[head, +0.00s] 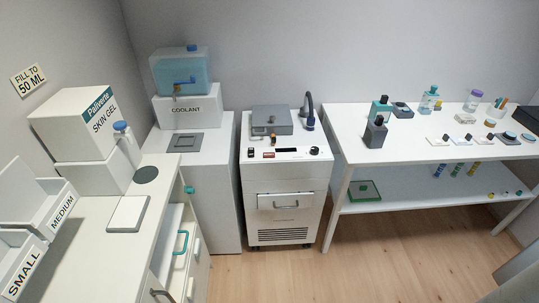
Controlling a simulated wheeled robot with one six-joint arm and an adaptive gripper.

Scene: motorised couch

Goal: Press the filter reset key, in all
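A white wheeled machine (286,185) stands in the middle against the back wall. Its top front edge carries a control strip with a small dark control (250,153) at the left, a red one (268,155), a dark display (286,150) and a round knob (314,151). No label for a filter reset key is readable, so I cannot tell which part, if any, is that key. A drawer with a handle and a vent grille (283,234) are on its front. My gripper is not in view.
A white cabinet with a coolant tank (182,72) stands left of the machine. A counter with a skin gel box (75,122) and bins is at left. A white table (425,150) with bottles and small items is at right. The wooden floor (330,275) in front is clear.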

